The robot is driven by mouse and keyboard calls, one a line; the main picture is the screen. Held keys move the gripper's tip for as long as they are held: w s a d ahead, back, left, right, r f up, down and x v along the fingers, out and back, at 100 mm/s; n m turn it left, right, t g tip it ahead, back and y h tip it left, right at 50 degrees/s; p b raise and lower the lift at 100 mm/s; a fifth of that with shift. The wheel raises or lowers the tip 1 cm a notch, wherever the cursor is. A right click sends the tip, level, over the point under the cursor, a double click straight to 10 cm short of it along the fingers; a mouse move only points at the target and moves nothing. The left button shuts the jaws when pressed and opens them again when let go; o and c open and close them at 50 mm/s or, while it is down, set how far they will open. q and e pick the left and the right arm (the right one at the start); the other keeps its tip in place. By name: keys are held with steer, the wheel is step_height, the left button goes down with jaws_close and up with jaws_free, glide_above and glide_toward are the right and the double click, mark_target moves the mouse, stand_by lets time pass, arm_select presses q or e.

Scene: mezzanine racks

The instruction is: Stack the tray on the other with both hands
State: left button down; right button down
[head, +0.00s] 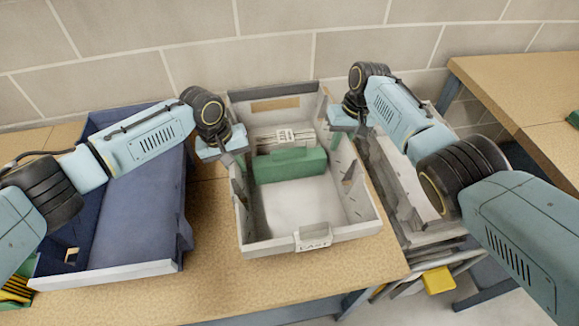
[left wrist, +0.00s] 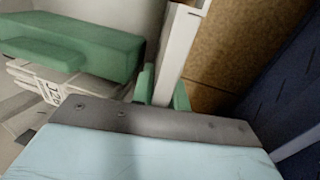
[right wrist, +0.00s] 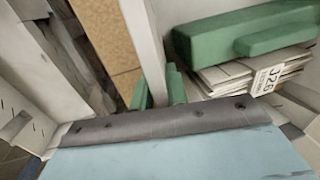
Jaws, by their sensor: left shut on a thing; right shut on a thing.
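A light grey tray (head: 300,238) is in the middle of the head view, over the wooden table. It holds a green block (head: 290,166) and a bundle of papers with a label (head: 284,137). My left gripper (head: 240,162) is shut on its left wall (left wrist: 178,50). My right gripper (head: 340,140) is shut on its right wall (right wrist: 146,45). I cannot tell whether the tray touches the table. A blue tray (head: 135,205) is on the table at the left. Another grey tray (head: 410,203) is at the right, partly hidden by my right arm.
The wooden table (head: 300,285) has clear surface in front of the held tray. A tiled wall (head: 270,40) stands close behind. A second wooden table (head: 520,85) is at the far right. A yellow item (head: 437,280) shows below the right grey tray.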

step_height(320, 180, up, 18)
steer(key=p, duration=1.8)
steer(key=shift+r, duration=0.2)
steer(key=shift+f, duration=0.15)
